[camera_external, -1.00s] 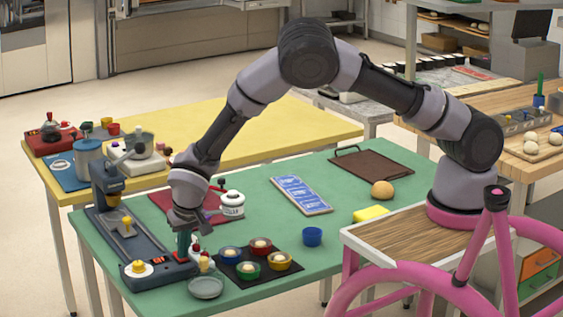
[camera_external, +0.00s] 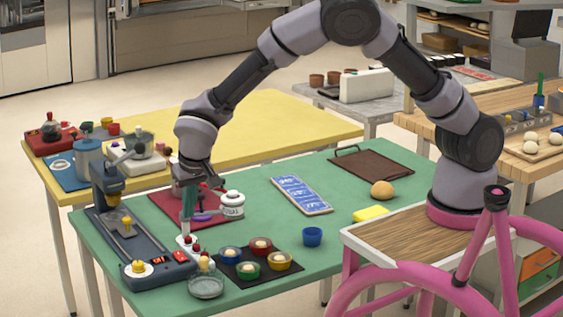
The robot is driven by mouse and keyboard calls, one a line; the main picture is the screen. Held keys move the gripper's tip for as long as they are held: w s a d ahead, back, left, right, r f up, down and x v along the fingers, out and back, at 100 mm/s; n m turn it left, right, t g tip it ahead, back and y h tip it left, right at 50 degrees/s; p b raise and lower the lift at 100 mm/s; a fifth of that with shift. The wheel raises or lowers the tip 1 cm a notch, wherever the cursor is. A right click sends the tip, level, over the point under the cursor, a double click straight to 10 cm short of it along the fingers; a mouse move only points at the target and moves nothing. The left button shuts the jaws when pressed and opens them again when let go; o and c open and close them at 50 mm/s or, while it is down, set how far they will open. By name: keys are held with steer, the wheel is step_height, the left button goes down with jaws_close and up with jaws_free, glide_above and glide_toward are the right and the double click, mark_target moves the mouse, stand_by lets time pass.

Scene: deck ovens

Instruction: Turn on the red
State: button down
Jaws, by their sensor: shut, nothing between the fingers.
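My gripper (camera_external: 188,222) is shut and empty, pointing down at the right side of a dark blue press-like machine (camera_external: 112,222) on the green table. A small white piece with a red top (camera_external: 187,240) is just below the fingertips. I cannot tell whether they touch it. A white piece with red and yellow tops (camera_external: 205,263) stands to the right. No on or off state can be read.
A dark tray (camera_external: 283,271) with several coloured bowls and a grey dish (camera_external: 206,286) lie to the right. Behind are a red mat (camera_external: 163,205) and a white jar (camera_external: 231,206). The green table's middle (camera_external: 270,222) is clear.

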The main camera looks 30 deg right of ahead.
mark_target(178, 253)
steer(key=shift+w+a+r, duration=0.1)
steer(key=shift+w, duration=0.35)
steer(key=shift+w+a+r, duration=0.1)
steer(key=shift+w, duration=0.3)
steer(key=x, duration=1.4)
steer(key=shift+w, duration=0.2)
